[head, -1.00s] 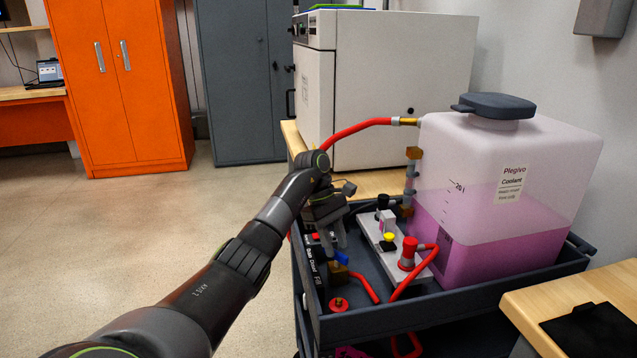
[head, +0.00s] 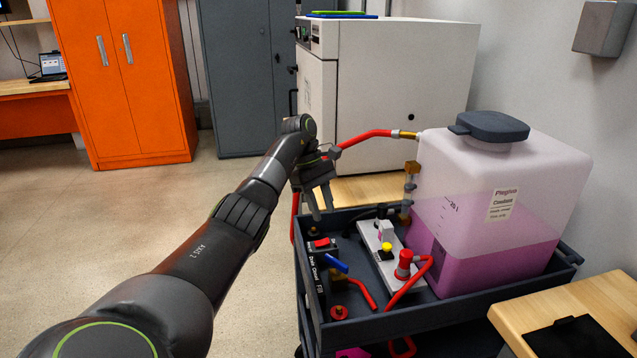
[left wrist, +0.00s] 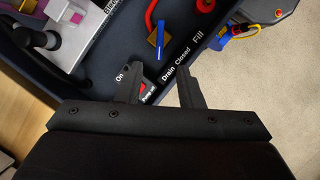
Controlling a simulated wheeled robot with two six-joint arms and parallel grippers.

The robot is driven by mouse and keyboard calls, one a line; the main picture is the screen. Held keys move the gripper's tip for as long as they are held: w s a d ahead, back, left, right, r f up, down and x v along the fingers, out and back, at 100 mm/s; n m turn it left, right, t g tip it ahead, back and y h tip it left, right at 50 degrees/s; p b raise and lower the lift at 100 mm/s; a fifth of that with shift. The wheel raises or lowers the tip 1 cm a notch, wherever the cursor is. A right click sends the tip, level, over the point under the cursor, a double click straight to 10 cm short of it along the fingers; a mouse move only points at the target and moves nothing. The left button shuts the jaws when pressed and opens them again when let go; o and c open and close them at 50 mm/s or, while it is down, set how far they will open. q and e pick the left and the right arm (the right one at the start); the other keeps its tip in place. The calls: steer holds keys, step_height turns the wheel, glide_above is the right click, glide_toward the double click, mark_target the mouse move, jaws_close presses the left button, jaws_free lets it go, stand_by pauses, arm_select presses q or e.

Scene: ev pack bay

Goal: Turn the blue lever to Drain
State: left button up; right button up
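The blue lever (head: 337,263) sits on a brass valve in the dark cart, beside a black label panel (head: 315,275) reading Drain, Closed, Fill. It also shows in the left wrist view (left wrist: 160,42). Its free end points roughly toward the Drain end of the panel; I cannot tell whether it lines up exactly. My left gripper (head: 322,212) is above the cart's far left corner, beyond the lever and apart from it. In the left wrist view its two fingers (left wrist: 160,92) are spread with nothing held, over the red power switch (left wrist: 147,90). My right gripper is not in view.
A red switch (head: 321,243) stands close to the lever. A grey pump block (head: 385,262) with a red cap and red hoses is to the right. A large tank of pink coolant (head: 480,215) fills the cart's right side. Open floor lies to the left.

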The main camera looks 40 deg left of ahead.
arm_select(q)
steer(key=p+v, duration=0.1)
steer(key=v, duration=0.2)
stand_by(0.6)
